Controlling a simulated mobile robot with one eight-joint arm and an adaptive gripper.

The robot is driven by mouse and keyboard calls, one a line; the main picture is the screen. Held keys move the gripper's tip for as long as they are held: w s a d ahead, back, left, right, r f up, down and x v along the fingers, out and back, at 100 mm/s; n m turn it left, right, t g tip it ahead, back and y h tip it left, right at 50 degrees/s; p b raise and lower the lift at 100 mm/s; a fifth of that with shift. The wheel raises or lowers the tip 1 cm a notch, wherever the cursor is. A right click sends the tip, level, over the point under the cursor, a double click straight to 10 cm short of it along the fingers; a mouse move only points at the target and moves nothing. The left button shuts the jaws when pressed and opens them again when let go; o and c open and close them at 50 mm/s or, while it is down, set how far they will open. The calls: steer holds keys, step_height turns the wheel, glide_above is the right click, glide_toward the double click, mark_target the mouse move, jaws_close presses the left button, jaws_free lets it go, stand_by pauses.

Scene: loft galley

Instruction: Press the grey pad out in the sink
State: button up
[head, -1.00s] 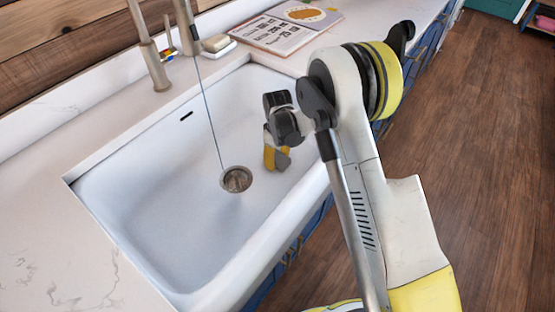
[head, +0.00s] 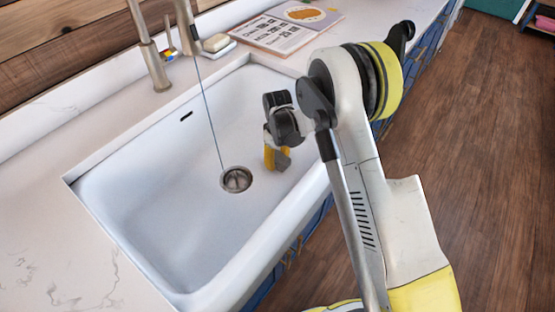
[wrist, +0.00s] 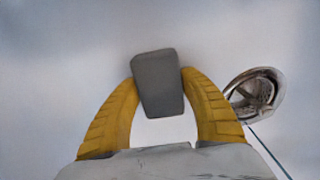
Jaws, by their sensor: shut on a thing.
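The grey pad (wrist: 158,84) is held between the two yellow fingers of my gripper (wrist: 158,88) in the wrist view. The drain (head: 236,180) lies to the left of the pad in the head view and to the right in the wrist view (wrist: 255,95).
The faucet (head: 150,50) stands behind the sink, and a thin blue line runs from near it down to the drain. A soap dish (head: 218,48) and an open book (head: 275,33) lie on the counter behind. The left part of the sink floor is clear.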

mark_target(277, 157)
stand_by(0.3)
steer(key=shift+r, duration=0.35)
steer(key=shift+c, duration=0.6)
steer(key=shift+r+p, duration=2.6)
steer(key=shift+r, duration=2.05)
steer(key=shift+f, duration=0.1)
step_height(277, 157, down, 7)
steer(key=b, duration=0.5)
steer(key=shift+f, duration=0.75)
steer(key=shift+f, duration=0.7)
